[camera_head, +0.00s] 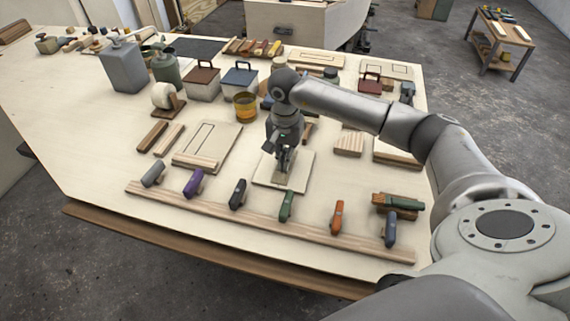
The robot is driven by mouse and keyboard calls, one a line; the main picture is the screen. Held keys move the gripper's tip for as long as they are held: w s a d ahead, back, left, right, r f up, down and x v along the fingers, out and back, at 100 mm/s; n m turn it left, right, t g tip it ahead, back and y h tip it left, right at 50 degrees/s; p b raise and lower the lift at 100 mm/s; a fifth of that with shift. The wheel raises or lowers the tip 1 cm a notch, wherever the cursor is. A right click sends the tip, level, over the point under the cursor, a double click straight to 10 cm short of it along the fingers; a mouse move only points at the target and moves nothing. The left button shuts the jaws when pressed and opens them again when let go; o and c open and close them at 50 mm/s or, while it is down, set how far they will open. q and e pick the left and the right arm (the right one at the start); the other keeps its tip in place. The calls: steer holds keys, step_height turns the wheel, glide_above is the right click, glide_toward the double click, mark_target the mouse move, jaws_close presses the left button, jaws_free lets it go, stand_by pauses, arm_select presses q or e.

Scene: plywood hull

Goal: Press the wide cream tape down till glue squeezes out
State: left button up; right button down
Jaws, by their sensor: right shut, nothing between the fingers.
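My right gripper (282,168) points down over a small pale board (302,180) near the middle of the bench. Its fingers are shut with nothing between them, and the tips are at or just above the board. A narrow cream strip (279,180), which looks like the wide cream tape, lies on that board under the fingertips and is partly hidden by them. I cannot tell whether the fingers touch it, and no squeezed-out glue can be made out. My left gripper is not in view.
A wooden rack (310,238) with several coloured-handled tools runs along the front edge. A larger board (225,140) lies to the left, with a white roll on a stand (163,97) beyond it. An amber pot (245,107) and lidded boxes (240,80) stand behind.

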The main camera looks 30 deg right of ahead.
steer(key=shift+s+f, duration=0.1)
stand_by(1.7)
steer(key=shift+r+p, duration=1.55)
steer(key=shift+r, duration=2.05)
